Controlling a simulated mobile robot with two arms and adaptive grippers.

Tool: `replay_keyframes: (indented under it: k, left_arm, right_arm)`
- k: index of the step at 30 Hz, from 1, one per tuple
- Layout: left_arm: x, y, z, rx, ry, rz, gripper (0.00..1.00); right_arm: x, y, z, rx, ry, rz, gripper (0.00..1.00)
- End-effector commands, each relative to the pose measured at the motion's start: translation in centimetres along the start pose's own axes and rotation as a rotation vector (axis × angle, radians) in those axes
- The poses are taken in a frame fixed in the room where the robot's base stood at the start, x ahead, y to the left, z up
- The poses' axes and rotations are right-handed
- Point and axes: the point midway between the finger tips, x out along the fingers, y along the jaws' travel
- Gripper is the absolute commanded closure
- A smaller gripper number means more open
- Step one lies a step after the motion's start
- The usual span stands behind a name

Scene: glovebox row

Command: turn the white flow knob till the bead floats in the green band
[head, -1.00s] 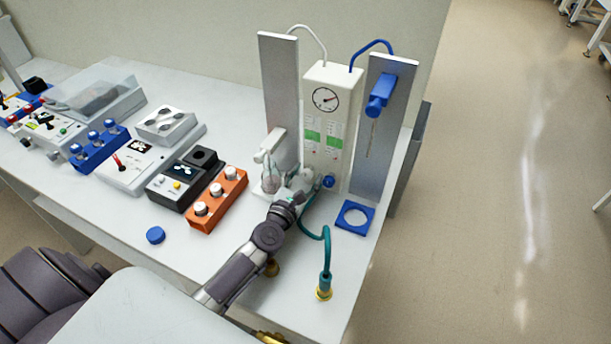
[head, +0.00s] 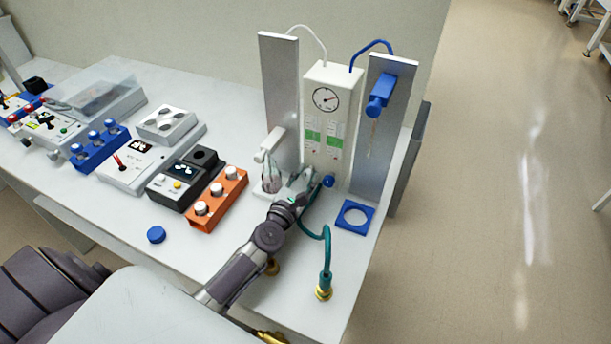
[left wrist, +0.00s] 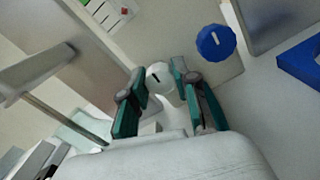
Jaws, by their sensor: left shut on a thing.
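The white flow panel (head: 343,88) stands upright at the back right of the bench, with a round dial (head: 326,98) and two scales with green bands (head: 312,136) below it. The beads are too small to make out. The white flow knob (left wrist: 158,75), with a dark mark on its face, sits between the fingertips of my left gripper (left wrist: 154,84) in the left wrist view. My left gripper (head: 306,184) is shut on it at the panel's lower front and hides it in the head view. A blue knob (left wrist: 216,42) is beside it, apart from the fingers. My right gripper is out of view.
A metal post with a glass vessel (head: 272,178) stands close left of my gripper. An orange block (head: 218,198) with white caps stands left.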

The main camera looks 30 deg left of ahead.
Motion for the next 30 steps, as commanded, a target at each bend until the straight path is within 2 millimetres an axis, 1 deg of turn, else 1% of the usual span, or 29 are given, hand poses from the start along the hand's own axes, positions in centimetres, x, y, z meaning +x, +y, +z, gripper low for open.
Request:
replay_keyframes:
  k: [8, 30]
  left_arm:
    - [0.0, 0.0, 0.0, 0.220, 0.002, 0.001, 1.00]
    - [0.0, -0.2, -0.1, 0.925, 0.002, -0.002, 1.00]
  right_arm:
    - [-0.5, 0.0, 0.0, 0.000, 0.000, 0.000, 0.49]
    - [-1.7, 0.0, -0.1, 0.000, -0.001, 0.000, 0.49]
